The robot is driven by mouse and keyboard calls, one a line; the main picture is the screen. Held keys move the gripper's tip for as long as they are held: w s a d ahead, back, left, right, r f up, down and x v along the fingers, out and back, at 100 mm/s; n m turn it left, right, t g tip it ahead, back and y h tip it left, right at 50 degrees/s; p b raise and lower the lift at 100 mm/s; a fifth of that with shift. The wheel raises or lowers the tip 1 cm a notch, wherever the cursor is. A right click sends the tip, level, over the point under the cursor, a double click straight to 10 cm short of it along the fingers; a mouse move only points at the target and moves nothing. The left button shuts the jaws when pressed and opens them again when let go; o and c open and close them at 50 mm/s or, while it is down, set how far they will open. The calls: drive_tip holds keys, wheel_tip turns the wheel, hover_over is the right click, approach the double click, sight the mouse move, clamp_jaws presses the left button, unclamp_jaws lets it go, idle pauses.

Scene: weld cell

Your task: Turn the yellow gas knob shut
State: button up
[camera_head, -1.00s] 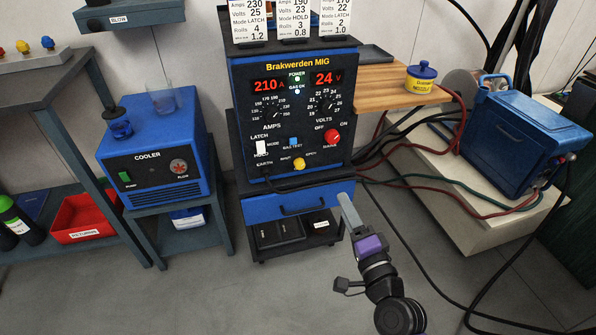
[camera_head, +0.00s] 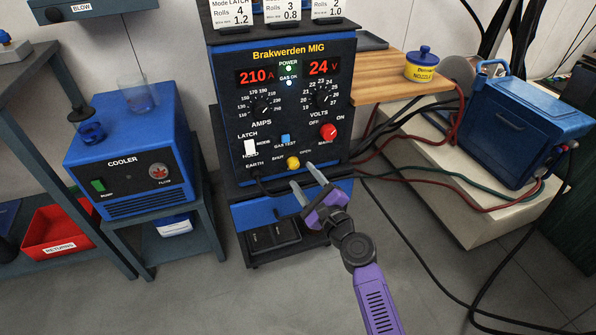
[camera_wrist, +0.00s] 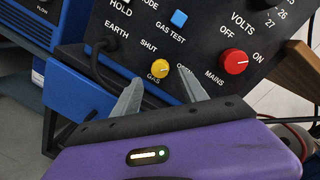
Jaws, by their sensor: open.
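The yellow gas knob (camera_head: 293,163) sits low on the front of the blue and black welder (camera_head: 300,109), between the SHUT and OPEN labels. It also shows in the wrist view (camera_wrist: 159,68), with its pointer mark too small to read surely. My gripper (camera_head: 302,174) is open and empty, its two grey fingers pointing at the panel just below and right of the knob. In the wrist view the fingertips (camera_wrist: 160,84) stand on either side of and a little below the knob. They appear apart from it; the remaining gap is hard to judge.
The red mains knob (camera_head: 328,131) is above right of the yellow knob, and the blue gas test button (camera_head: 285,140) is above it. A black cable leaves the EARTH socket at left. The cooler (camera_head: 140,160) stands left; cables and a blue case (camera_head: 525,130) lie right.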

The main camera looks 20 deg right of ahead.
sight(295, 166)
drive_tip(key=shift+w+a+b, duration=0.2)
drive_tip(key=shift+w+b, duration=0.3)
drive_tip(key=shift+w, duration=1.5)
clamp_jaws()
